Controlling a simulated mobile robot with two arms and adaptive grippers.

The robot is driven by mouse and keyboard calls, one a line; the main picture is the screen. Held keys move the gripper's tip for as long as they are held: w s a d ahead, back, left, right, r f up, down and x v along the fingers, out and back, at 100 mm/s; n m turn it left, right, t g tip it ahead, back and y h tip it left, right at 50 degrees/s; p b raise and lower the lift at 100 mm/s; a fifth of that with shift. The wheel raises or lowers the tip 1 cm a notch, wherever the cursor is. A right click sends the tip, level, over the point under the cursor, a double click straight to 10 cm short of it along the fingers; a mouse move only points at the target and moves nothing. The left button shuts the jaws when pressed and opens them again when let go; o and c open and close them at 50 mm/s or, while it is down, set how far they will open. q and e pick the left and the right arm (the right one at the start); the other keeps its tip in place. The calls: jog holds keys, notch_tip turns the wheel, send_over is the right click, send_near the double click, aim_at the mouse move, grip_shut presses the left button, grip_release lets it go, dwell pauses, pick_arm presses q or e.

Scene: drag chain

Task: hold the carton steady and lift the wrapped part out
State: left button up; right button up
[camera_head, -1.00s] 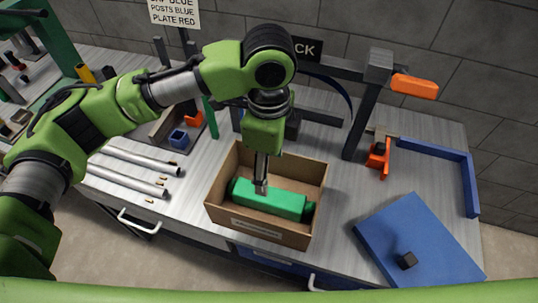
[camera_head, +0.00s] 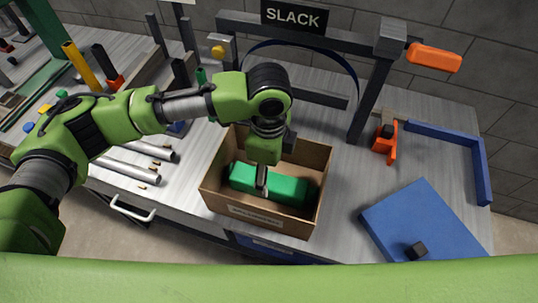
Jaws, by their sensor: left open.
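The open cardboard carton (camera_head: 303,222) stands on the grey workbench near its front edge, with a pale label on its front wall. The green wrapped part (camera_head: 287,189) lies lengthwise inside it. My left gripper (camera_head: 262,192) points down into the carton over the left-middle of the green part. Its jaws are open, and I cannot tell whether they touch the part. The gripper and wrist hide some of the part and the carton's back wall. My right gripper is not in view.
A blue plate (camera_head: 425,222) with a small black block (camera_head: 416,251) lies right of the carton. An orange clamp-like piece (camera_head: 386,143) and a blue angled rail (camera_head: 480,170) are behind it. A dark frame with a SLACK sign (camera_head: 293,15) stands behind. Metal tubes (camera_head: 140,163) lie left.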

aim_at(269, 180)
pick_arm(q)
jog(key=shift+f, duration=2.5)
